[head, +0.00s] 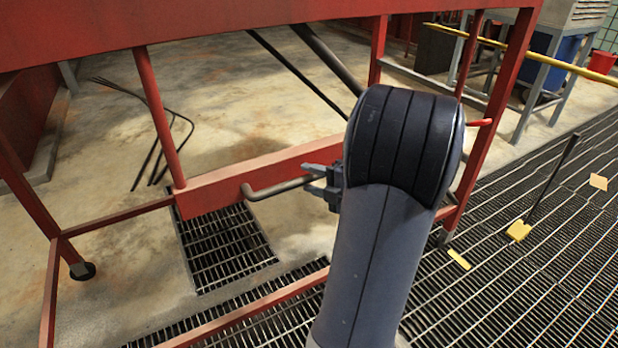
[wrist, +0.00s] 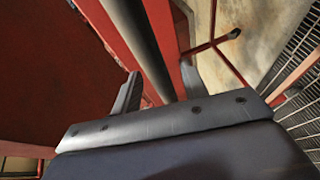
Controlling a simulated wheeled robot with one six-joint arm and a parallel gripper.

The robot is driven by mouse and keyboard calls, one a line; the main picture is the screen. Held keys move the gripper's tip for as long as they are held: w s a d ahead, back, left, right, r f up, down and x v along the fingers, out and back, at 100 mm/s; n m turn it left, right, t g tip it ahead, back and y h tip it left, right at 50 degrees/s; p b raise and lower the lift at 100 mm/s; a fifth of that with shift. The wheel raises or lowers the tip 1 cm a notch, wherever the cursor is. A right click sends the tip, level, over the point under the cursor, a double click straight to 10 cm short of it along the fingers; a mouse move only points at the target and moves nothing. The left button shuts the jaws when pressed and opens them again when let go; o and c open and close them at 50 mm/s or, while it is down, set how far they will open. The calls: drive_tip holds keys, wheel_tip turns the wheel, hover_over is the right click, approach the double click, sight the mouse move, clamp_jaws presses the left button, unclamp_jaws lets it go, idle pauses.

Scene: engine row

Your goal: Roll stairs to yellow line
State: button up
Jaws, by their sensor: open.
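The stairs (head: 260,175) appear as a large red metal frame filling the left and middle of the head view. A dark caster (head: 82,270) is under its near left leg. A bent grey bar (head: 275,188) sticks out from its lower red panel. My gripper (head: 318,181) is open at the end of this bar. In the wrist view, a grey bar (wrist: 138,45) runs between the two spread fingers; I cannot tell whether they touch it. A short yellow strip (head: 458,259) lies on the grating right of the frame. My arm hides part of the frame.
Dark floor grating (head: 520,270) covers the right side; bare concrete lies behind the frame. A yellow block (head: 518,230) with an upright dark rod stands on the grating near an orange square (head: 598,182). A yellow rail (head: 540,59) and a blue bin (head: 560,62) are at the back right.

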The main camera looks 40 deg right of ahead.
sight(303, 183)
drive_tip(key=v, duration=0.9)
drive_tip(key=shift+s, duration=0.25)
drive_tip(key=shift+w, duration=0.15)
drive_tip(key=x, duration=1)
drive_tip(key=shift+w+a, duration=0.1)
drive_tip(key=shift+w, duration=0.25)
drive_tip(key=shift+w+a, duration=0.2)
drive_tip(key=shift+a, duration=1.15)
